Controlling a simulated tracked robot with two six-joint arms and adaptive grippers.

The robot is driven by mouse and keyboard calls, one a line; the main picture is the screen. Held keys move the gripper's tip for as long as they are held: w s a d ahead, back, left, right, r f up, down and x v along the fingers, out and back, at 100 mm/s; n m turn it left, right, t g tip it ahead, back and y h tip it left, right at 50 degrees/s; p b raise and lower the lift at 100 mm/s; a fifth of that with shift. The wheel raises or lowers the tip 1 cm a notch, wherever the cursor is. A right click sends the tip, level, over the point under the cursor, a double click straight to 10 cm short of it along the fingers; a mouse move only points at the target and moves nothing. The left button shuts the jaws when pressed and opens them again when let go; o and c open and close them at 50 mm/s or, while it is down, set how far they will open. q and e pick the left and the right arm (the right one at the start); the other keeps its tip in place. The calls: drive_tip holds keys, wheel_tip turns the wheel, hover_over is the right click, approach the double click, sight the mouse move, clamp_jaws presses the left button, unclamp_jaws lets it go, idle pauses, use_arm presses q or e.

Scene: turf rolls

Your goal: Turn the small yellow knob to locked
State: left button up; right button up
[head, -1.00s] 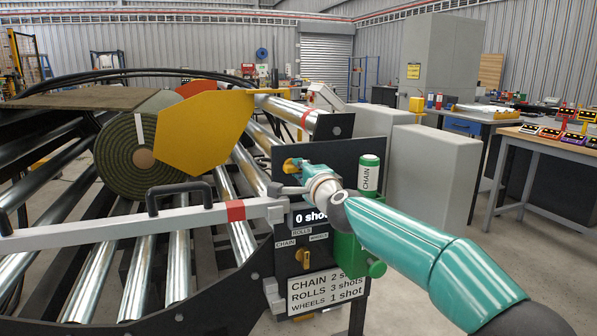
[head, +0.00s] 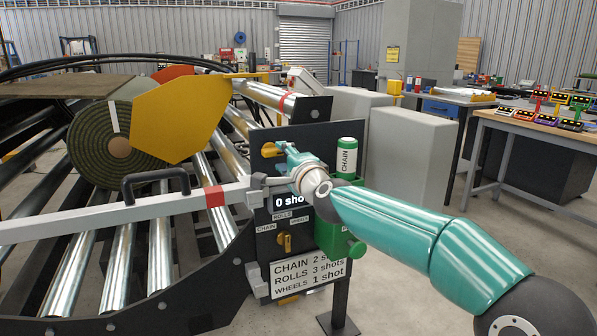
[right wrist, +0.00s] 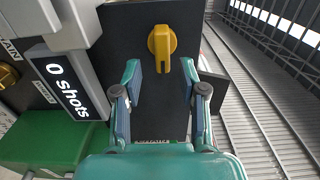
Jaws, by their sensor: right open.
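A small yellow knob (right wrist: 162,42) sits on a dark upright panel (head: 325,135). In the right wrist view its grip bar points down. It also shows in the head view (head: 270,149), partly behind my gripper. My right gripper (right wrist: 160,72) is open and faces the panel. Its fingertips stand on either side of the knob's lower end in the picture; I cannot tell whether they touch it. In the head view the gripper (head: 285,151) is right beside the knob. No locked mark is readable. My left gripper is not in view.
Below, a second yellow knob (head: 284,241) sits among CHAIN, ROLLS and WHEELS labels. A "0 shots" display (head: 288,201), a green CHAIN canister (head: 347,158) and a grey bar with a black handle (head: 156,184) are close by. A turf roll (head: 100,150) lies on rollers at left.

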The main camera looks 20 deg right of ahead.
drive_tip(key=s, duration=0.9)
drive_tip(key=shift+s+d, duration=0.15)
drive_tip(key=shift+d, duration=0.05)
drive_tip(key=shift+f, duration=0.1)
